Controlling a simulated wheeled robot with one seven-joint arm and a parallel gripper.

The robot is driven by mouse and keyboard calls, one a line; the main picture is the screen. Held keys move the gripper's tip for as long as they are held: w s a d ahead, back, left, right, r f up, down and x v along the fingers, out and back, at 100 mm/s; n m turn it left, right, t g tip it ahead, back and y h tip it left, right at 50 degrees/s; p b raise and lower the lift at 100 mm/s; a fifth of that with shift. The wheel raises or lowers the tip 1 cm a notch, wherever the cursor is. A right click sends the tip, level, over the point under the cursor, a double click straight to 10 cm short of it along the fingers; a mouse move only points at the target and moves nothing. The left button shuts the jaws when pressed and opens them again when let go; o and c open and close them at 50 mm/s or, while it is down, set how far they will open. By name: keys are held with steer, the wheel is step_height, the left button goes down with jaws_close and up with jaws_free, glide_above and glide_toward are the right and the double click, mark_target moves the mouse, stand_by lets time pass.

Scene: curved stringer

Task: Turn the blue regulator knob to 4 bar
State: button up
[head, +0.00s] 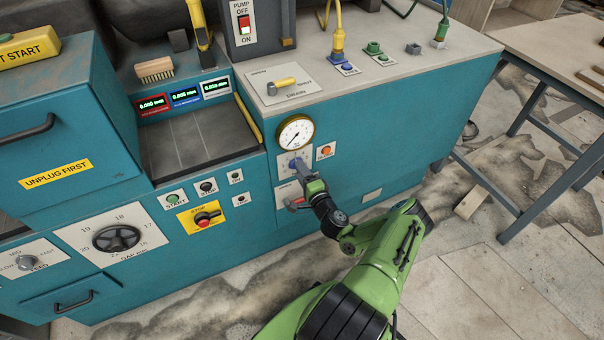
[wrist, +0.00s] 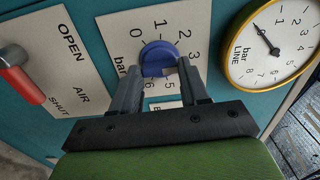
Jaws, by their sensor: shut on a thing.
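The blue regulator knob (wrist: 158,57) sits on a pale plate with a bar scale around it. Numbers 0, 1, 2 and 3 show above and right of it; 4 is hard to make out behind my gripper. My gripper (wrist: 160,76) is shut on the knob, one finger on each side. I cannot make out a pointer mark on the knob. In the head view my gripper (head: 299,170) reaches the knob's plate and mostly hides the knob. The round line gauge (head: 295,132) has a needle pointing lower left; the gauge (wrist: 275,50) also shows in the wrist view, beside the plate.
A red air valve handle (wrist: 22,82) on an OPEN/SHUT plate is close beside the knob plate. An orange button (head: 325,151) is just right of the knob. The teal panel to the right is mostly bare. A table (head: 560,75) stands at the far right.

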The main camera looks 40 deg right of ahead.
steer(key=shift+f+m+b, duration=0.15)
steer(key=shift+m+b, duration=0.15)
steer(key=shift+m, duration=3.6)
steer(key=o, duration=1.1)
steer(key=shift+c, duration=0.2)
